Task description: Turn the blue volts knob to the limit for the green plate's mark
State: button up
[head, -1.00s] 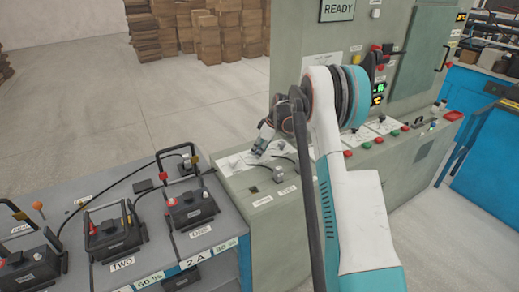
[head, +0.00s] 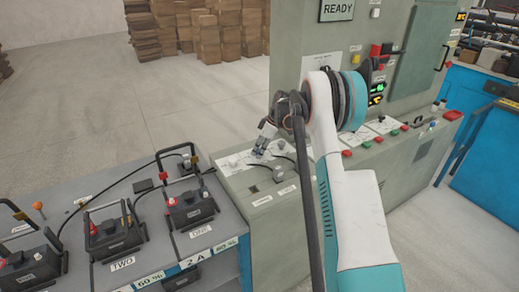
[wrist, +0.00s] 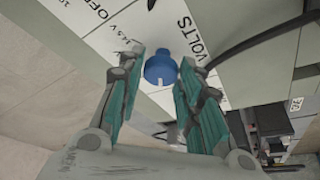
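The blue volts knob (wrist: 160,69) stands on a white panel plate in the wrist view, beside the printed word VOLTS; OFF is printed farther left. A pale notch shows on its lower side. My gripper (wrist: 163,62) is open, with one teal-padded finger on each side of the knob. Gaps show between knob and pads. In the head view my gripper (head: 260,150) points down over the low grey console, and I cannot make out the knob there. I cannot identify a green plate in either view.
Black-cased batteries (head: 190,210) with upright handles stand on the grey bench (head: 222,222) at left. A black cable (head: 125,178) runs across it. The tall grey cabinet (head: 292,45) with a READY sign (head: 337,10) rises behind my arm. A cable also passes near the knob.

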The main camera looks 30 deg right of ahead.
jog(key=shift+o, duration=1)
jog(key=shift+r, duration=0.1)
jog(key=v, duration=1.1)
jog(key=shift+d+r, duration=0.25)
jog(key=shift+r, duration=0.1)
jog(key=shift+s, duration=0.1)
